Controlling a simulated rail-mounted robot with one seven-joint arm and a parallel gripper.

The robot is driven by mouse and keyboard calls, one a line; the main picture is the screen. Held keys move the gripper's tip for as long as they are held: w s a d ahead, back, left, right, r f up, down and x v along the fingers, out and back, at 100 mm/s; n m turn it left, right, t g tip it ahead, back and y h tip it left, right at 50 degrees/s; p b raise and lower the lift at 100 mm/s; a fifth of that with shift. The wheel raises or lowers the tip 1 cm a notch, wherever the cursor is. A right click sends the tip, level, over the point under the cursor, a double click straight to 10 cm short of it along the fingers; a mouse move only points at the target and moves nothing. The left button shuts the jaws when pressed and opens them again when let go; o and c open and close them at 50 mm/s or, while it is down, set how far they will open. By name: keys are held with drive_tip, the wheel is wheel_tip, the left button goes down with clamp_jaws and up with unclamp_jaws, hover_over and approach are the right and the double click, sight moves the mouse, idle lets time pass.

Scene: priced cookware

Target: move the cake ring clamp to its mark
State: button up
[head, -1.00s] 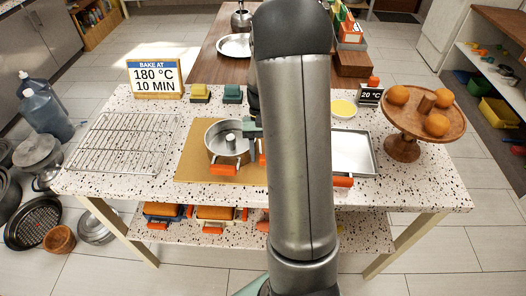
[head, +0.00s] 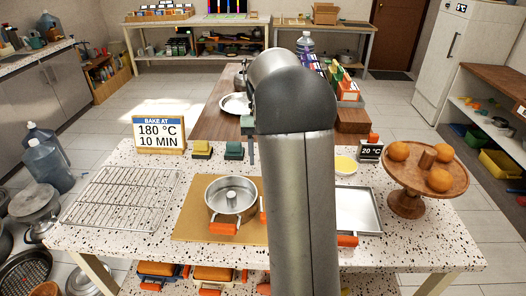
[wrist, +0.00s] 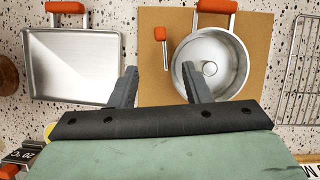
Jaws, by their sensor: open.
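A small orange-headed piece with a thin metal stem (wrist: 160,34) lies beside the pan on the board. It looks like the cake ring clamp, but I cannot be sure. In the head view my arm mostly hides it. My gripper (wrist: 160,78) is open and empty above the board. The fingertips show either side of the small piece's lower end, apart from it. I cannot make out a mark.
A rectangular metal tray (head: 358,208) lies right of the board, and a wire rack (head: 122,196) lies left. An orange-topped cake stand (head: 408,202) is at the right. A baking sign (head: 160,133) and yellow and green blocks (head: 202,149) line the back edge.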

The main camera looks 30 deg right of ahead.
drive_tip(key=shift+w+d+r, duration=0.1)
drive_tip(key=shift+w+r, duration=0.05)
drive_tip(key=shift+r, duration=0.35)
drive_tip(key=shift+c, duration=0.3)
